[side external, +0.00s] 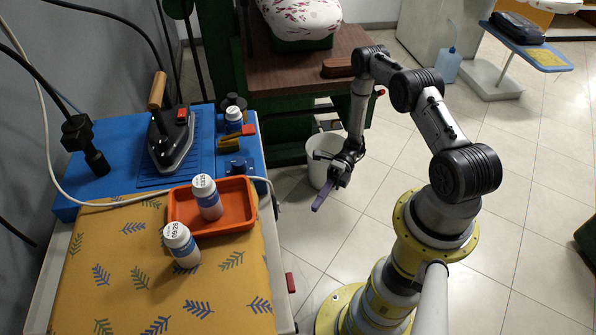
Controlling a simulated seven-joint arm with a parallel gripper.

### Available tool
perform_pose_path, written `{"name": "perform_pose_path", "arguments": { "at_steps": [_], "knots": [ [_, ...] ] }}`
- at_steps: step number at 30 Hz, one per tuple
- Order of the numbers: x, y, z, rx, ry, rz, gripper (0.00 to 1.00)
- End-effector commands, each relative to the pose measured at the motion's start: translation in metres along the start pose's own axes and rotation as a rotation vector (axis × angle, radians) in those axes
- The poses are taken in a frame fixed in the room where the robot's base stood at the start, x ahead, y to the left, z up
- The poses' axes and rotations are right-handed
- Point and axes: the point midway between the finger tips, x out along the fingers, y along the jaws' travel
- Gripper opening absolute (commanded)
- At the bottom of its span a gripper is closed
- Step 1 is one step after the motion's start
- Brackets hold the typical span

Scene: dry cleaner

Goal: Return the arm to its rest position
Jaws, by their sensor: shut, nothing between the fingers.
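My gripper (322,196) hangs in the air right of the ironing table, over the floor and in front of a white bin. Its fingers are together and hold nothing. My arm is bent, with the forearm reaching out and the wrist pointing down. One white-capped bottle (208,198) stands in the orange tray (246,220). A second bottle (181,244) stands on the patterned yellow cloth (125,285), just in front of the tray. A third bottle (233,120) stands on the blue station beside the iron.
A blue ironing station (95,180) holds an upright iron (172,140). A white bin (325,158) stands on the floor behind my gripper. A wooden-topped bench (290,72) is at the back. A blue bottle (450,65) stands at the upper right.

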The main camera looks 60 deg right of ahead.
Motion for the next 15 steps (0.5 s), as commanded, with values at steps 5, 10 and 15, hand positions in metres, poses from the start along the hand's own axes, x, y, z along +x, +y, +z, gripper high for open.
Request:
{"name": "perform_pose_path", "arguments": {
  "at_steps": [5,10,15],
  "knots": [
    [-0.014,0.060,0.044,-0.165,0.087,-0.127,0.00],
    [-0.013,0.125,0.064,-0.335,0.199,-0.246,0.00],
    [-0.005,0.188,0.067,-0.546,0.325,-0.364,0.00]
  ]
}}
